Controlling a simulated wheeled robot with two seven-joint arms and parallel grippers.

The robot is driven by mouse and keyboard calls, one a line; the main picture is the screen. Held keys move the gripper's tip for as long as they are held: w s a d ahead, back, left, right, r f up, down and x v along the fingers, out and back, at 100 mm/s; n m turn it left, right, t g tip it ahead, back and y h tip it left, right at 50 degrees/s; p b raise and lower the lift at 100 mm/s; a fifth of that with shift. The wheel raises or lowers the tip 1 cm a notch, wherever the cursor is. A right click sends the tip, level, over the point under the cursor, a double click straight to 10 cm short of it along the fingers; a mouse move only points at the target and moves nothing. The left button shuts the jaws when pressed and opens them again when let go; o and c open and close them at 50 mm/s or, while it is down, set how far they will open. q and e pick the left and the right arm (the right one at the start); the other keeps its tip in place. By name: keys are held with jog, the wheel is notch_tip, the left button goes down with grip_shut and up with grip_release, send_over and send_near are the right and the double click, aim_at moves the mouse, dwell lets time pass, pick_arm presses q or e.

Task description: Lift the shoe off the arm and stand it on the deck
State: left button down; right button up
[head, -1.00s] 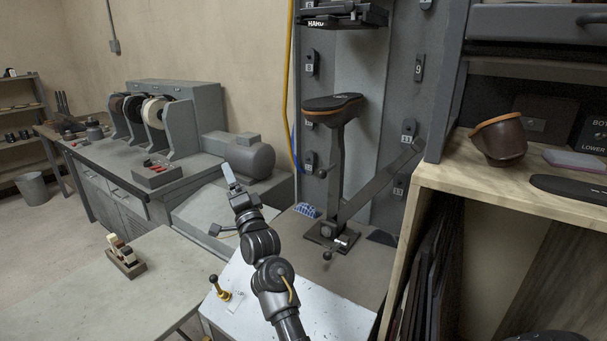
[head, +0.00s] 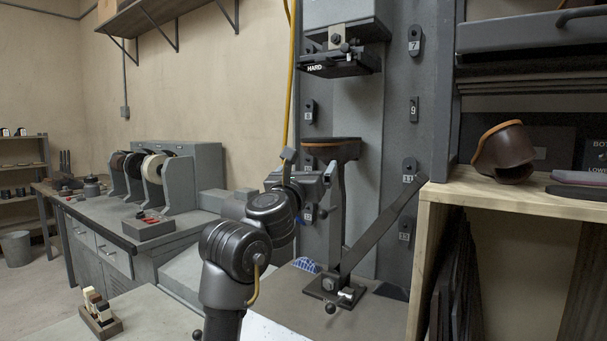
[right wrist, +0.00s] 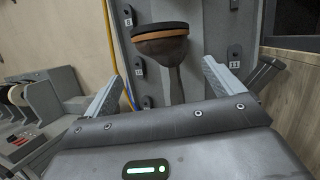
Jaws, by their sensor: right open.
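The shoe (head: 332,148) sits sole up on top of the grey machine arm (head: 337,215). It has a dark sole and a tan-orange edge; its lower part is partly hidden by my right gripper in the head view. My right gripper (head: 308,172) is open and empty, just in front of and below the shoe. In the right wrist view the shoe (right wrist: 161,43) is beyond and above the spread fingers (right wrist: 160,88), not between them. A flat grey-brown deck (head: 382,318) lies around the arm's foot. My left gripper is not in view.
A clamp block marked HARD (head: 338,66) hangs above the shoe. A slanted grey bar (head: 385,232) rises right from the arm's foot. A wooden shelf (head: 450,190) at right holds a brown shoe (head: 503,152). A yellow hose (head: 290,80) runs down behind my gripper.

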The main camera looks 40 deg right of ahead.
aim_at(316, 155)
jog(key=p+x, duration=0.1)
jog(key=x, duration=0.5)
jog(key=shift+w+d, duration=0.1)
jog(key=shift+d, duration=0.1)
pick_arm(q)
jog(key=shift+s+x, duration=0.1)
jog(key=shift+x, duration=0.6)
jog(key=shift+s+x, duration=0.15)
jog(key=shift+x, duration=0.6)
pick_arm(e)
jog(key=shift+x, duration=1)
jog(key=c, duration=1.5)
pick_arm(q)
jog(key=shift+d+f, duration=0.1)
pick_arm(e)
jog(key=shift+a+r, duration=0.1)
jog(key=shift+r, duration=0.05)
